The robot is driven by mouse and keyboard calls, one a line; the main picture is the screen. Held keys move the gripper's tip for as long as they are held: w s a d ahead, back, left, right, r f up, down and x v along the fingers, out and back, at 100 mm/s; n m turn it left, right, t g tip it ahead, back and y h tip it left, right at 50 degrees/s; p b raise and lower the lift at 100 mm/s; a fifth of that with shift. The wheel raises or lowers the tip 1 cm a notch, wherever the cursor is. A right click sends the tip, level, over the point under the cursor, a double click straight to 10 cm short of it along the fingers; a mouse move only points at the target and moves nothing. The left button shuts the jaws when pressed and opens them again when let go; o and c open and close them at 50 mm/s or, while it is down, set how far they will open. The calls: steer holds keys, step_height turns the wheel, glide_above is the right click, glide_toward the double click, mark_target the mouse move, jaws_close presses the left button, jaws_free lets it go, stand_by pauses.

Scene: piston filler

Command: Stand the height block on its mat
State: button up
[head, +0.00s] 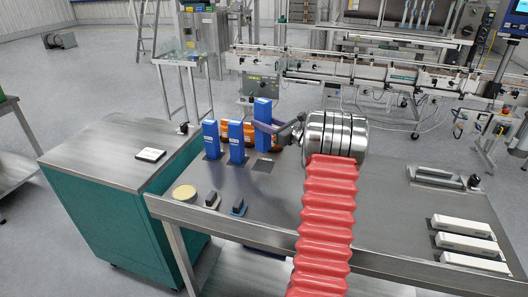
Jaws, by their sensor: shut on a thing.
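A tall blue height block (263,112) is upright in my gripper (266,127), whose jaws are shut on it. One finger crosses the front of the block; the far finger is mostly hidden behind it. A dark square mat (262,166) lies on the steel table just below and in front of the block's lower end. The block seems a little above the table, but I cannot tell the exact gap. Two similar blue blocks stand to its left, one at the far left (210,139) and one in the middle (236,142), each on a dark mat.
White bars (462,226) and a metal handle (436,176) lie at the right. A green cabinet (108,208) adjoins the left.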

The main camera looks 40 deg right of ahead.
mark_target(268, 142)
steer(key=shift+f, duration=2.3)
steer(key=shift+f, duration=1.85)
steer(key=o, duration=1.2)
steer(key=s+d, duration=0.1)
steer(key=s, duration=1.1)
